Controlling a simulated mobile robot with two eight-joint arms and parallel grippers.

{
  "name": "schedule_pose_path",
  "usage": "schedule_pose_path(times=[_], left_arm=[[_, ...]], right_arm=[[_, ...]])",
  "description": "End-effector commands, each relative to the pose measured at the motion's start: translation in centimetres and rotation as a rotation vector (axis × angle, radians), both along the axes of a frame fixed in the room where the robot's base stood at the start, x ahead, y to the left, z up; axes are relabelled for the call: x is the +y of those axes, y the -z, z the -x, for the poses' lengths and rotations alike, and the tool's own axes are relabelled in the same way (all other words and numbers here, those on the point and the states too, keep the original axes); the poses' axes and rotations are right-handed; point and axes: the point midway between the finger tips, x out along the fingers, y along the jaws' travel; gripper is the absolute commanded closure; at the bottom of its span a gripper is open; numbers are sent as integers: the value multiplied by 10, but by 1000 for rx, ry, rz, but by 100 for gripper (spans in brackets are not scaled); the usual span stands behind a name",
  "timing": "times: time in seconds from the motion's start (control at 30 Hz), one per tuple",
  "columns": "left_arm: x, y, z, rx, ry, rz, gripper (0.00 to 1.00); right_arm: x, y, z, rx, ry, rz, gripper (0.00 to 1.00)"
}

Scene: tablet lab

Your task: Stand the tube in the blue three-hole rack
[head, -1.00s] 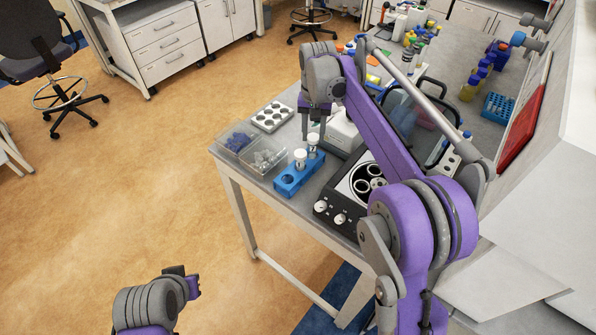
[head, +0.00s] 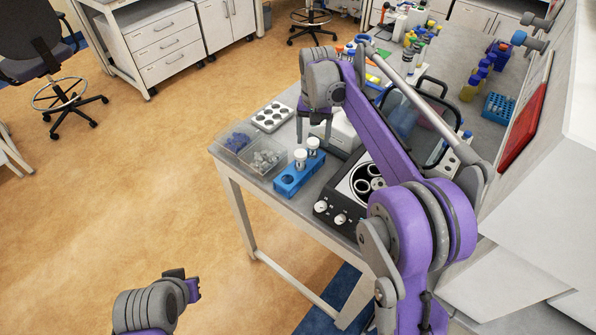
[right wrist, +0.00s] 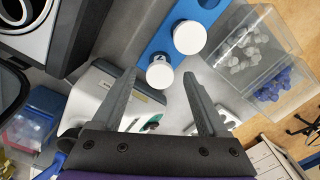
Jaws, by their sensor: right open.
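The blue three-hole rack (head: 283,187) stands near the left edge of the bench and also shows in the right wrist view (right wrist: 203,14). Two white-capped tubes stand upright at it, one at the middle (head: 300,160) and one at the far end (head: 313,148). The nearest hole looks empty. In the right wrist view their caps (right wrist: 188,37) and (right wrist: 160,74) face the camera. My right gripper (right wrist: 158,80) is open and empty, its fingers apart on either side of the far tube's cap in that view. My left gripper (head: 188,284) is low, away from the bench; its jaws are unclear.
Clear bins with blue (head: 237,142) and pale (head: 264,159) small items stand left of the rack. A tray with round wells (head: 271,117) lies behind. A dark device with round openings (head: 352,187) stands close on the right. A white device (head: 342,133) is behind the rack.

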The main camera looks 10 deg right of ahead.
Motion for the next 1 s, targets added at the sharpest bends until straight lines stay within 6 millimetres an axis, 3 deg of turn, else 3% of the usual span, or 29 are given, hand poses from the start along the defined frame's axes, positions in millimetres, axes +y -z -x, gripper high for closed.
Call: schedule_pose_path(times=[0.27, 0.7, 1.0], left_arm=[[0, -1, 0, -1, 0, 0, 100], [0, -14, -6, -11, 0, 0, 100], [0, -18, -7, -14, 0, 0, 100]], right_arm=[[0, -6, 0, 0, 0, 0, 24], [0, -87, 0, -1, 0, 0, 24], [0, -108, 0, 0, 0, 0, 24]])
